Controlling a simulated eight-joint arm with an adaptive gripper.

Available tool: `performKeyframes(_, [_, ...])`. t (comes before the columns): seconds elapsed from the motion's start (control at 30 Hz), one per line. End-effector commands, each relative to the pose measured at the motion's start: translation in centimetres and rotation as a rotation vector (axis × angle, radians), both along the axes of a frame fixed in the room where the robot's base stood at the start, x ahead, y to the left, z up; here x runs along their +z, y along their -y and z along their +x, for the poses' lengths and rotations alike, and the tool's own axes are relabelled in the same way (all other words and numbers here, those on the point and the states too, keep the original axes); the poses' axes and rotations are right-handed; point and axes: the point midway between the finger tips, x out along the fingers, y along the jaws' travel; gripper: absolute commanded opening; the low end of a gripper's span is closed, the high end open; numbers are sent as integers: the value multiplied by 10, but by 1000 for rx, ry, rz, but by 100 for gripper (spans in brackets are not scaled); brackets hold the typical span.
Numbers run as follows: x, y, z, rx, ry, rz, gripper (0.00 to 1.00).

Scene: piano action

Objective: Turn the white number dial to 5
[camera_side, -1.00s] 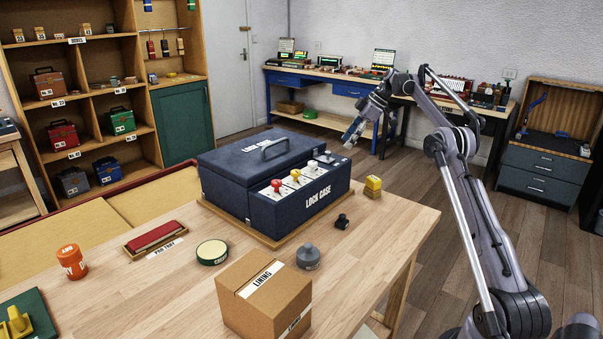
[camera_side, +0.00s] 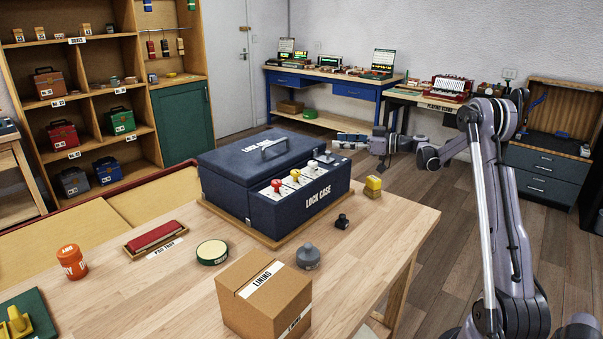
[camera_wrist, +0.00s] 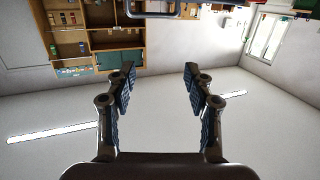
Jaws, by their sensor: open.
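The dark blue lock case (camera_side: 262,165) stands on a wooden board on the table in the side view. A row of small knobs on pale plates sits along its front right: a red one (camera_side: 276,185), a yellow one (camera_side: 295,175) and a whitish one (camera_side: 310,169), which looks like the white dial. Its numbers and setting are too small to read. My gripper (camera_side: 350,140) is behind and right of the case in the picture, apart from the knobs. In the wrist view my gripper (camera_wrist: 158,76) is open and empty, with its two fingers well apart.
A cardboard box (camera_side: 263,295), a grey weight (camera_side: 308,257), a small black piece (camera_side: 342,221), a yellow block (camera_side: 373,186) and a round green tin (camera_side: 212,252) stand around the case. A red pad (camera_side: 153,236) lies left. The front right tabletop is clear.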

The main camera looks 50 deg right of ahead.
Motion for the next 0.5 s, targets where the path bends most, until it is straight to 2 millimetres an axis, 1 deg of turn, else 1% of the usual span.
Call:
performKeyframes(0.17, [7,-9,-17,-37,78,50,53])
performKeyframes(0.2, [-3,-8,-16,-36,77,50,53])
performKeyframes(0.5, [-60,-8,-15,-33,74,48,53])
